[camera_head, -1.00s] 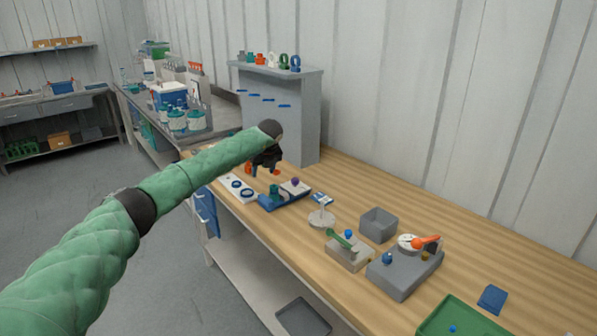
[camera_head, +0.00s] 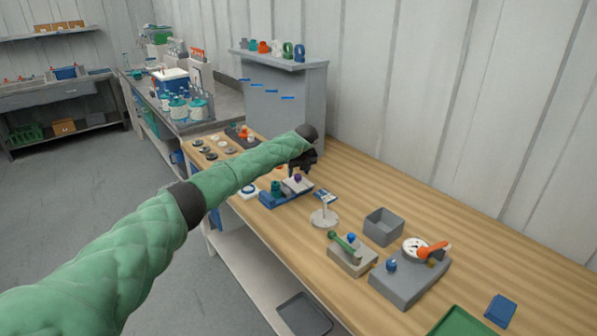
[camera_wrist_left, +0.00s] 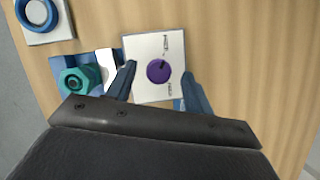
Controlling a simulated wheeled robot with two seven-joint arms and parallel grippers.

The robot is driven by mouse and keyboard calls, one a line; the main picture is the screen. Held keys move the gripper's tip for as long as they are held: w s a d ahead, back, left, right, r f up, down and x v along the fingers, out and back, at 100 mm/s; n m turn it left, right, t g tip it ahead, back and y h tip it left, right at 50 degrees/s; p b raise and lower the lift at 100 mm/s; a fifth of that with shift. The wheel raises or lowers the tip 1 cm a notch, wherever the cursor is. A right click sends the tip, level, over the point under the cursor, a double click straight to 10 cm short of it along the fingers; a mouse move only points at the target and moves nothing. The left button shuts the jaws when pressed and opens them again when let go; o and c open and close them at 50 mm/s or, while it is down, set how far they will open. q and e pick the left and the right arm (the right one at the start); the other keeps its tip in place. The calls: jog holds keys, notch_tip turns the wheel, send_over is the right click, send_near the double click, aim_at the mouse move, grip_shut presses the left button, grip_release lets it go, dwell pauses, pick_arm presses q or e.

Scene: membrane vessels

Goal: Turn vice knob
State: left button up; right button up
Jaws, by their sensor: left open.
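A blue vice-like fixture (camera_head: 270,201) sits on the wooden bench. A teal knob (camera_head: 276,187) stands at its left end; it also shows in the wrist view (camera_wrist_left: 74,80). A white plate (camera_wrist_left: 146,90) beside it carries a round purple knob (camera_wrist_left: 158,71) with a dark pointer mark and small print. The purple knob shows small in the head view (camera_head: 298,178). My left gripper (camera_head: 296,172) is open and empty above the plate. In the wrist view its two fingers (camera_wrist_left: 158,77) stand on either side of the purple knob, apart from it. My right gripper is not in view.
A white plate with a blue ring (camera_head: 249,191) lies to the left. A white round stand (camera_head: 323,217), a grey open box (camera_head: 383,227), a green-handled block (camera_head: 352,255) and a grey block with an orange handle (camera_head: 412,278) stand to the right. A grey shelf unit (camera_head: 285,105) rises behind.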

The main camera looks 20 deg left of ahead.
pick_arm(q)
jog(key=shift+x, duration=0.8)
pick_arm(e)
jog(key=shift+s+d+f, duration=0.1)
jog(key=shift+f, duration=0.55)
pick_arm(q)
jog(key=shift+s, duration=0.1)
jog(key=shift+c, duration=0.2)
jog(key=c, duration=0.9)
jog(key=shift+c, duration=0.2)
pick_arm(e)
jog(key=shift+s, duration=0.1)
